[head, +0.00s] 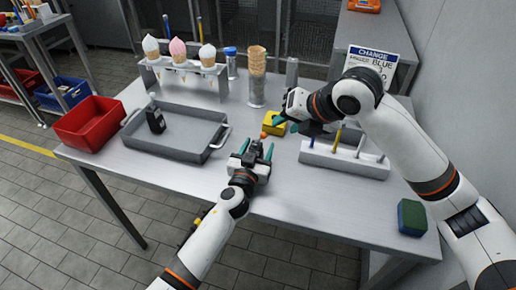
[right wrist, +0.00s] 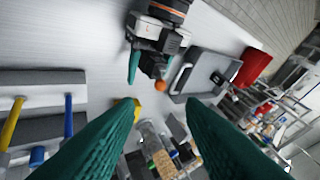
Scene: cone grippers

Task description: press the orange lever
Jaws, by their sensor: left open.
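The orange lever shows as a small round orange knob (head: 264,135) at the middle of the table, by the near edge of a yellow block (head: 274,123). The knob also shows in the right wrist view (right wrist: 159,86). My left gripper (head: 257,149) is open, just on the near side of the knob; I cannot tell whether it touches it. My right gripper (head: 285,122) is beside the yellow block, to its right. In the right wrist view, the right gripper's teal fingers (right wrist: 158,103) are spread with nothing held between them. The lever's base is hard to make out.
A grey tray (head: 180,150) with a black object and a red bin (head: 90,120) are at left. A cone rack (head: 185,67) and stacked cones (head: 257,75) stand behind. A white holder (head: 345,160) and a sponge (head: 411,216) are at right. The front middle is clear.

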